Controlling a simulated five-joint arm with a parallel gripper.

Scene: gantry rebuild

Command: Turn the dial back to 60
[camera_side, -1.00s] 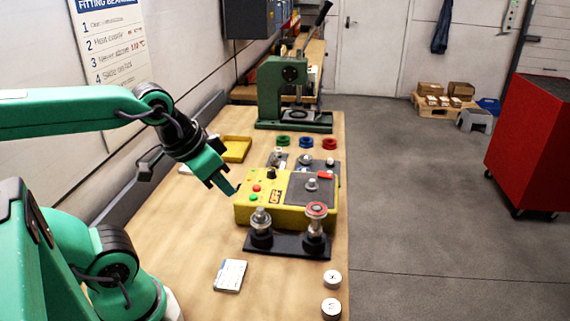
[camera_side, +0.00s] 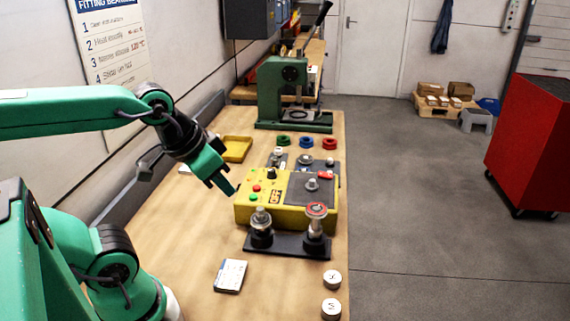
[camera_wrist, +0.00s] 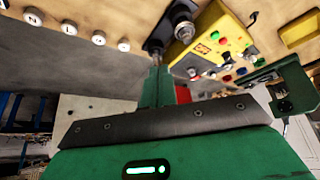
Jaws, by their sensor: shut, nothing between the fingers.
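The yellow heater box (camera_side: 290,217) stands on the bench with a small black dial (camera_side: 271,173) on its top, near the back left corner. Its dial marks are too small to read.
A black stand (camera_side: 287,244) with two metal posts is in front of the box; one post bears a red-topped ring. A green press (camera_side: 285,92) stands behind. A yellow tray (camera_side: 237,149), a white card (camera_side: 230,276) and white round pieces (camera_side: 331,309) lie about. The bench's left front is mostly clear.

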